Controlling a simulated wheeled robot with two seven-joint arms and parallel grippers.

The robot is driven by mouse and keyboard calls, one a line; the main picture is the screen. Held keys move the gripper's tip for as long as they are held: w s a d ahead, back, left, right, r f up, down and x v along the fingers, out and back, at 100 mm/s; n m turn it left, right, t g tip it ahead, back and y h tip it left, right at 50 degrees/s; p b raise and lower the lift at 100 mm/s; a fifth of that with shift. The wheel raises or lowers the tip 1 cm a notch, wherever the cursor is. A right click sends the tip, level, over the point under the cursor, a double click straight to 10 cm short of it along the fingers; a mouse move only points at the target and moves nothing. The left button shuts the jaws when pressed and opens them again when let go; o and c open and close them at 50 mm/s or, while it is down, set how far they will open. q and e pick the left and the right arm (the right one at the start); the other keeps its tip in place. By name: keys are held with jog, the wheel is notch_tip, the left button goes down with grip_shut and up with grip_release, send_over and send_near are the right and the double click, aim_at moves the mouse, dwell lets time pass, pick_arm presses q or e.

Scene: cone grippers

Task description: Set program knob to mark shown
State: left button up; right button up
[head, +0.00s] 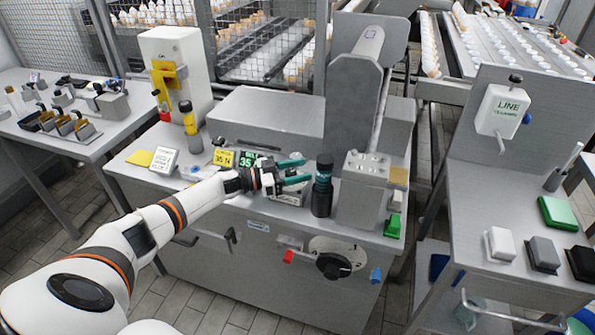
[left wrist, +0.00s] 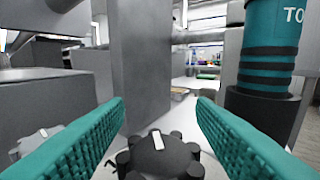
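My left gripper (head: 305,171) is open, with teal fingers, above the front of the grey machine bench. In the left wrist view, a black lobed knob (left wrist: 160,157) with a white pointer bar shows low between the two open fingers, not gripped. The bar points nearly straight away, tilted slightly left. A second knob (left wrist: 36,143), grey with a white bar, is at the lower left, partly behind the left finger. No label tells which is the program knob. A small white sign (head: 163,162) has text too small to read. My right gripper is not in view.
A black and teal cylinder (head: 322,188) stands close to the right of my gripper; it also shows in the wrist view (left wrist: 268,60). A grey column (left wrist: 145,70) rises behind the knob.

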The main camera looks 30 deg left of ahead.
pick_arm(q)
jog(key=b+v, duration=0.1)
jog(key=v, duration=1)
jog(key=shift+f, duration=0.1)
jog(key=shift+s+a, duration=0.35)
jog(key=shift+s, duration=0.05)
